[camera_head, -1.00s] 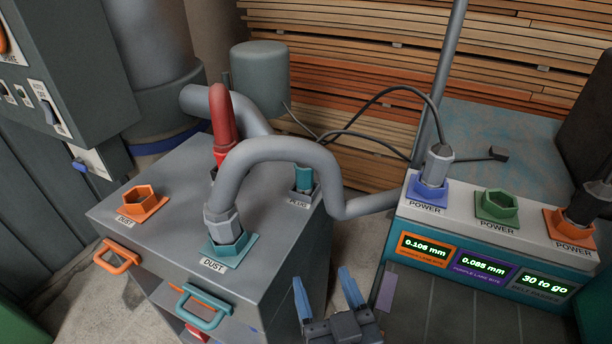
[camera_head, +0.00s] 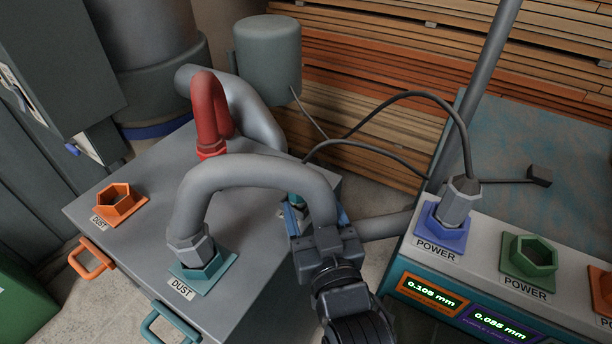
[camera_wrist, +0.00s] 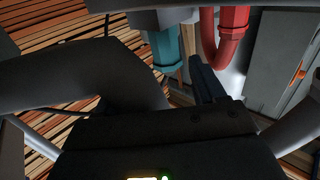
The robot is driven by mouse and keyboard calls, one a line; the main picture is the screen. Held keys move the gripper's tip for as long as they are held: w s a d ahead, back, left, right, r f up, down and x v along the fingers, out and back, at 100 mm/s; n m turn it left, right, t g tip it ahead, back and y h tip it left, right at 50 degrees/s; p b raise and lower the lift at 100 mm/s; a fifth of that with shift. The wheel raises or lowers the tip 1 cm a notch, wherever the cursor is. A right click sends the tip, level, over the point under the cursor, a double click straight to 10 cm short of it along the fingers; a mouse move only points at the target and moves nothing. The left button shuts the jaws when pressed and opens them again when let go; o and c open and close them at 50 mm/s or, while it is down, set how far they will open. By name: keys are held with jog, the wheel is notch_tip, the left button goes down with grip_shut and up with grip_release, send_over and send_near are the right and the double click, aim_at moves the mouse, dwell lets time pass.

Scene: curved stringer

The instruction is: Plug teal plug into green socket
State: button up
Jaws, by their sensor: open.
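The teal plug stands in its holder at the back right corner of the grey cabinet. In the head view only a sliver of it (camera_head: 296,199) shows behind the grey hose and my gripper. In the wrist view the teal plug (camera_wrist: 167,48) is at top centre, just left of a dark finger. My gripper (camera_head: 316,211) is open, with its blue fingers around or beside the hose's right bend and near the plug. I cannot tell whether the fingers touch either one. The green socket (camera_head: 530,257), labelled POWER, is empty on the console at right.
The grey hose (camera_head: 250,180) arches from the teal dust socket (camera_head: 203,270) close by my gripper. A red hose (camera_head: 208,115) stands behind it. A grey plug (camera_head: 461,200) with a black cable sits in the purple socket (camera_head: 442,228). An orange dust socket (camera_head: 120,203) is empty.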

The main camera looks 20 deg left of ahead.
aim_at(300, 191)
jog(key=shift+x, duration=1)
jog(key=shift+s+a+x, duration=0.15)
jog(key=shift+x, duration=1.2)
jog(key=shift+s+a+x, duration=0.1)
jog(key=shift+a+x, duration=0.1)
jog(key=shift+x, duration=1.15)
jog(key=shift+f, duration=0.2)
jog(key=shift+c, duration=0.4)
jog(key=c, duration=1)
